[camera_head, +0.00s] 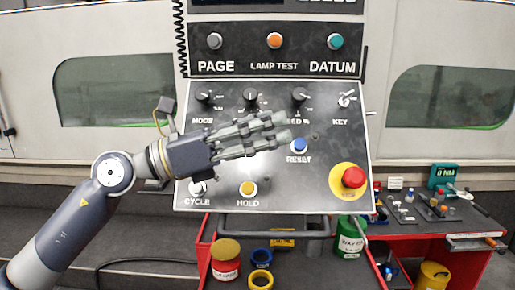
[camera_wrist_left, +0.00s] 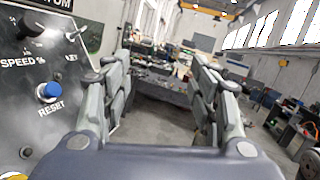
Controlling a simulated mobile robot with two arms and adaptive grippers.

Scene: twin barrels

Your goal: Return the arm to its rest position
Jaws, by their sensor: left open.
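My left arm comes in from the left in the head view. Its gripper (camera_head: 285,130) is in front of the control panel (camera_head: 330,115), its fingertips just left of the blue RESET button (camera_head: 299,146). In the left wrist view the two fingers of the gripper (camera_wrist_left: 165,75) stand well apart with nothing between them. The blue button (camera_wrist_left: 47,92) shows there to the left of the fingers. I cannot tell from the pictures how far the fingers are from the panel face. My right gripper is in neither view.
The panel carries knobs, a key switch (camera_head: 346,99), a red stop button (camera_head: 353,177), a yellow HOLD button (camera_head: 248,189) and a top row of buttons. Below stands a red cart with cans (camera_head: 226,259). A handle bar (camera_head: 270,222) runs under the panel. A workbench (camera_wrist_left: 160,88) lies beyond the fingers.

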